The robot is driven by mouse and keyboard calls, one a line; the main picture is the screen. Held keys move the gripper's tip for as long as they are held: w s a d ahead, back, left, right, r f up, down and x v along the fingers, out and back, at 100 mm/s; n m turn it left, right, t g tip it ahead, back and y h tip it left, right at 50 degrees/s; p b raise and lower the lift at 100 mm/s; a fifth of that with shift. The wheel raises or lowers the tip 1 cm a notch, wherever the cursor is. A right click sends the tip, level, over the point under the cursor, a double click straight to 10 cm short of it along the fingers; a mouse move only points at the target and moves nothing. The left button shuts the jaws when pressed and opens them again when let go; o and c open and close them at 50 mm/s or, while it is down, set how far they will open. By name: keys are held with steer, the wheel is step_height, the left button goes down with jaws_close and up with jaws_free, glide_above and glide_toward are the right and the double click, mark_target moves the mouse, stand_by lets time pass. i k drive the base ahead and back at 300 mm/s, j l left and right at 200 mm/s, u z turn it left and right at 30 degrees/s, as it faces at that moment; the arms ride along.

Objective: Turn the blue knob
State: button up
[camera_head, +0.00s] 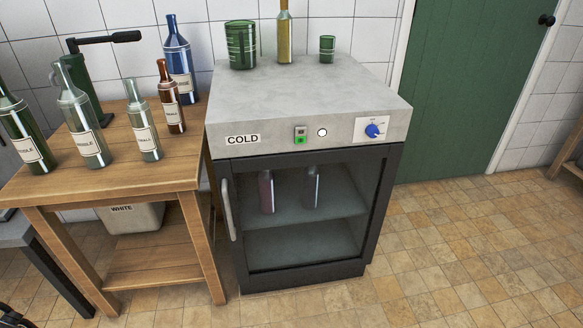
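The blue knob (372,131) is small and round, set on a white dial plate at the right end of the grey front panel of the cooler (310,110). The cooler has a dark-framed glass door (300,215), which is shut, with a pale handle at its left. On the same panel are a "COLD" label (242,140), a green switch (301,136) and a round white light (322,132). My gripper is not in view, and nothing covers the knob. The dial marks are too small to read.
A wooden table (180,170) with several labelled bottles and a dark corking tool (85,85) stands left of the cooler. Green glassware (241,45) and a yellowish bottle (285,35) stand on top. The tiled floor (450,250) in front and right is clear.

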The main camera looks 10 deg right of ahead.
mark_target(373, 131)
steer(key=l, duration=0.85)
steer(key=i+l, duration=0.1)
steer(key=l, duration=0.8)
